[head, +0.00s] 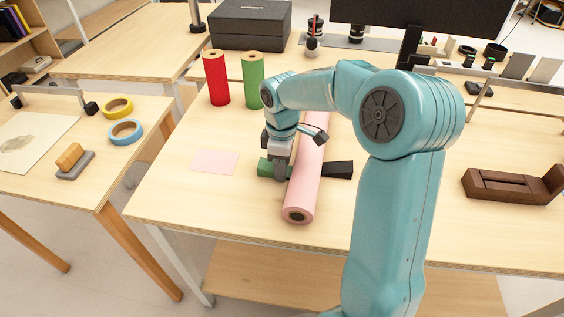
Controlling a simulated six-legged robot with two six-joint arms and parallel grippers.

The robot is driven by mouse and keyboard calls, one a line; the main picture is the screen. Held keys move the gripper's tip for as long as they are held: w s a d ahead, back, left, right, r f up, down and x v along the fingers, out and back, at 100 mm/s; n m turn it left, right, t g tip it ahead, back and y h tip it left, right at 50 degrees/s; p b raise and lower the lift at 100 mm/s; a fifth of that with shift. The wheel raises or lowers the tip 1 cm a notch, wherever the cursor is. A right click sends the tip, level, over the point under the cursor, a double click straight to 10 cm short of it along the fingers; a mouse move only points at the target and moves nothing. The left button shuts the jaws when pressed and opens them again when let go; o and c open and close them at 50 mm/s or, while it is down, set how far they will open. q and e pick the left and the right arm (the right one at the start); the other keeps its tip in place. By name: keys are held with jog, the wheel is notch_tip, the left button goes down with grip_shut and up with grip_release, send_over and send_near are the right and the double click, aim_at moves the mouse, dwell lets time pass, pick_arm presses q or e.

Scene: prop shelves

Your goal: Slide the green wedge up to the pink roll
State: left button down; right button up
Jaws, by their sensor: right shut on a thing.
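The pink roll (305,185) lies lengthwise on the table, its near end facing me. The green wedge (264,167) lies on the table at the roll's left side. My right gripper (281,172) reaches down from above and is shut on the green wedge, hiding its middle. The wedge's right end is close beside the roll; I cannot tell if they touch. A black wedge (340,170) lies at the roll's right side. My left gripper is not in view.
A pink sheet (214,161) lies flat to the left. Red (216,80) and green (253,68) rolls stand upright behind. A dark wooden holder (512,186) sits at the right. My right arm covers much of the table's middle. The table's front left is clear.

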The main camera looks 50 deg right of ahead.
jog(key=o, duration=1)
notch_tip(320, 180, up, 16)
jog(key=p, duration=0.3)
jog(key=shift+r+p, duration=0.2)
jog(key=shift+p, duration=0.1)
